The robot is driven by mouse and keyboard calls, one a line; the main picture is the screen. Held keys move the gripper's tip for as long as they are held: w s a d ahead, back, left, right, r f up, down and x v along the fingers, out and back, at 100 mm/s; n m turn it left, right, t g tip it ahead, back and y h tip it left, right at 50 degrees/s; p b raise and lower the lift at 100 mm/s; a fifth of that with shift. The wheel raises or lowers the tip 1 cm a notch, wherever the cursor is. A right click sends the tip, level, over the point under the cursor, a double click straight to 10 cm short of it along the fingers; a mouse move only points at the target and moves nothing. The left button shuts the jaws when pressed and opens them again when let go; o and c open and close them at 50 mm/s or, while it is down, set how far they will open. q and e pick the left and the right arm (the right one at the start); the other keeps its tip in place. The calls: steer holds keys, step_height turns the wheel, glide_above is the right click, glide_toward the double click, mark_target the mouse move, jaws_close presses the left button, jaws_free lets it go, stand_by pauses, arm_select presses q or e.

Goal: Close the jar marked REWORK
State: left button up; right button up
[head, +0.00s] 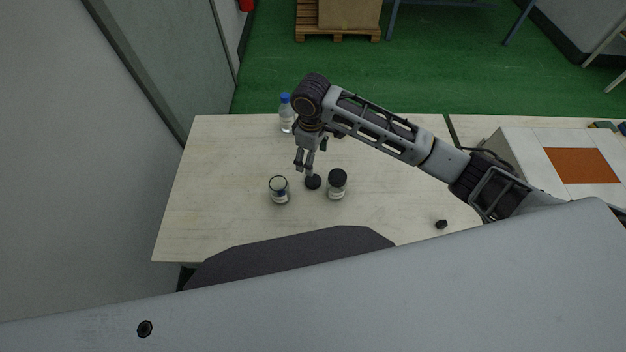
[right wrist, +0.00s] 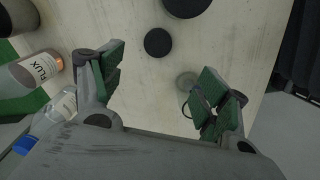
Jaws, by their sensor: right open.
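An open clear glass jar (head: 279,191) stands on the table; it shows partly behind a finger in the right wrist view (right wrist: 186,81). A round black lid (head: 313,182) lies flat on the table just right of it, also in the right wrist view (right wrist: 158,42). Right of the lid stands a jar with a black lid on (head: 337,187). I cannot read the jar labels, so I cannot tell which says REWORK. My right gripper (head: 303,168) is open and empty, above and just behind the loose lid; its fingers show spread in the right wrist view (right wrist: 160,78).
A clear bottle with a blue cap (head: 287,117) stands behind my gripper. A bottle labelled FLUX (right wrist: 38,72) shows in the right wrist view. A small black object (head: 441,224) lies at the front right. The table's left side (head: 205,190) is clear.

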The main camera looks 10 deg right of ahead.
glide_above(313, 180)
steer(key=shift+s+a+f, duration=0.1)
steer(key=shift+f, duration=1.9)
steer(key=shift+s+a+f, duration=0.1)
steer(key=shift+f, duration=1.9)
steer(key=shift+f, duration=0.1)
steer(key=shift+w+d+f, duration=0.1)
steer(key=shift+d+f, duration=0.05)
steer(key=shift+f, duration=1.1)
steer(key=shift+w+d+f, duration=0.1)
steer(key=shift+f, duration=1.15)
steer(key=c, duration=0.8)
